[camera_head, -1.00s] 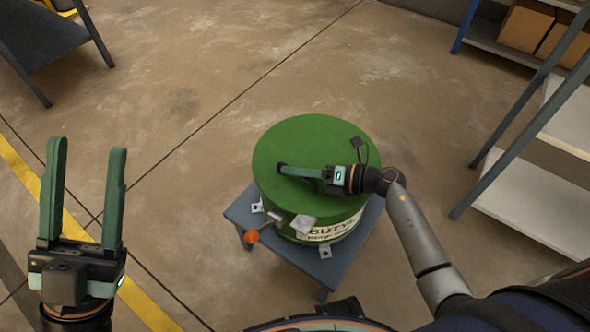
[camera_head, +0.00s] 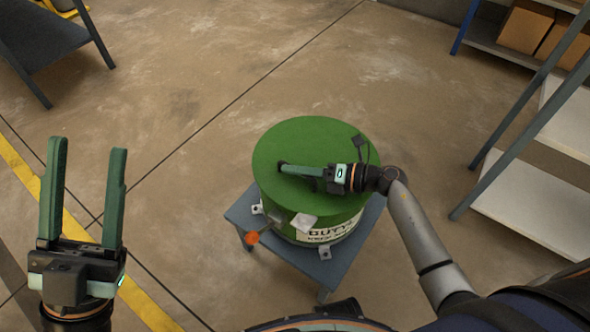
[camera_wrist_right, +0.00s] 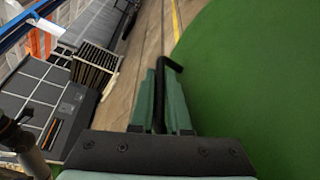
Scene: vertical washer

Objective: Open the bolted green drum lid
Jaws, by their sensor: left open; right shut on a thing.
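The green drum (camera_head: 275,205) stands on a small blue-grey table with its green lid (camera_head: 310,140) on top. A grey fitting (camera_head: 303,222) shows on the drum's front, beside an orange knob (camera_head: 252,238). My right gripper (camera_head: 287,169) lies across the lid from the right. In the right wrist view its fingers (camera_wrist_right: 160,85) are shut on a thin black bent bar (camera_wrist_right: 172,65) next to the green lid (camera_wrist_right: 260,80). How the bar joins the lid is hidden. My left gripper (camera_head: 88,150) is open and empty, pointing up at the left, well away from the drum.
The small table (camera_head: 238,213) has bare corners around the drum, with metal brackets at its base. A shelf rack (camera_head: 545,190) stands at the right, with cardboard boxes (camera_head: 525,28) on shelving behind. A dark table (camera_head: 45,40) is at the far left. The floor between is clear.

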